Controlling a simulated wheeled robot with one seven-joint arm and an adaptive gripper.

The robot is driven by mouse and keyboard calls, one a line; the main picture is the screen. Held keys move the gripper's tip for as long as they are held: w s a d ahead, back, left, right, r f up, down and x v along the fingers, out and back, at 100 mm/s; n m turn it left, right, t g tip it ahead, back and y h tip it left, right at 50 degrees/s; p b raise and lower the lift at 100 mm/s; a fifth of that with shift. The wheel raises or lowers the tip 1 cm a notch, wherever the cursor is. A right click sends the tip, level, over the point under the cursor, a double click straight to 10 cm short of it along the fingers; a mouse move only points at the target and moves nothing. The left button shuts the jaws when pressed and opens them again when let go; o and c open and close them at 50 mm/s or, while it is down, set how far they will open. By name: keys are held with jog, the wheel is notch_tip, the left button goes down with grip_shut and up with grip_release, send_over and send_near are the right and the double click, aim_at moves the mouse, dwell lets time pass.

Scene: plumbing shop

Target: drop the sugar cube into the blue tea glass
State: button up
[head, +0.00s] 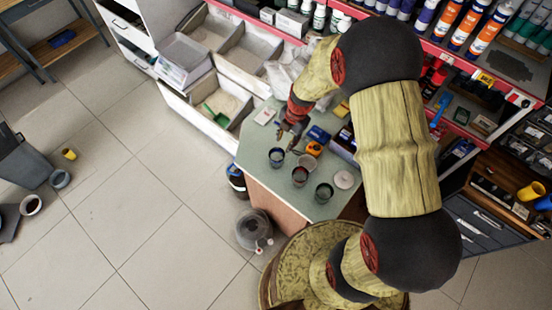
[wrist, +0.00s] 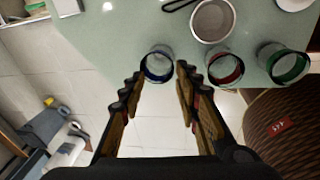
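The blue tea glass (head: 276,157) stands upright near the table's edge, leftmost in a row with a red glass (head: 300,176) and a green glass (head: 324,193). In the wrist view the blue glass (wrist: 157,65) shows between the fingertips of my gripper (wrist: 158,76). In the head view my gripper (head: 290,136) is over the table, just behind the blue glass. The fingers are spread apart, with nothing seen held between them. I cannot make out the sugar cube in either view. The inside of the blue glass is too dim to tell what it holds.
A round strainer (wrist: 212,20) lies behind the red glass (wrist: 224,80). A pale disc (head: 344,180) lies right of the glasses. A small white box (head: 265,116) is at the table's left. Boxes and an orange item (head: 314,149) crowd the back right. Floor lies beyond the near edge.

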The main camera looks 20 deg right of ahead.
jog(key=r, duration=0.4)
jog(key=d+r, duration=0.1)
jog(key=r, duration=0.1)
jog(key=shift+s, duration=0.2)
jog(key=shift+f, duration=0.1)
jog(key=s+a+r+m+t+h+b, duration=0.1)
jog(key=s+r+m+t+b, duration=0.3)
jog(key=s+r+m, duration=1.7)
notch_tip(320, 180, up, 3)
jog(key=a+m+b, duration=0.1)
jog(key=m+b, duration=0.1)
jog(key=m, duration=0.1)
jog(key=shift+s+a+t+h, duration=0.15)
jog(key=shift+s+t+h, duration=0.05)
jog(key=shift+t+h, duration=0.2)
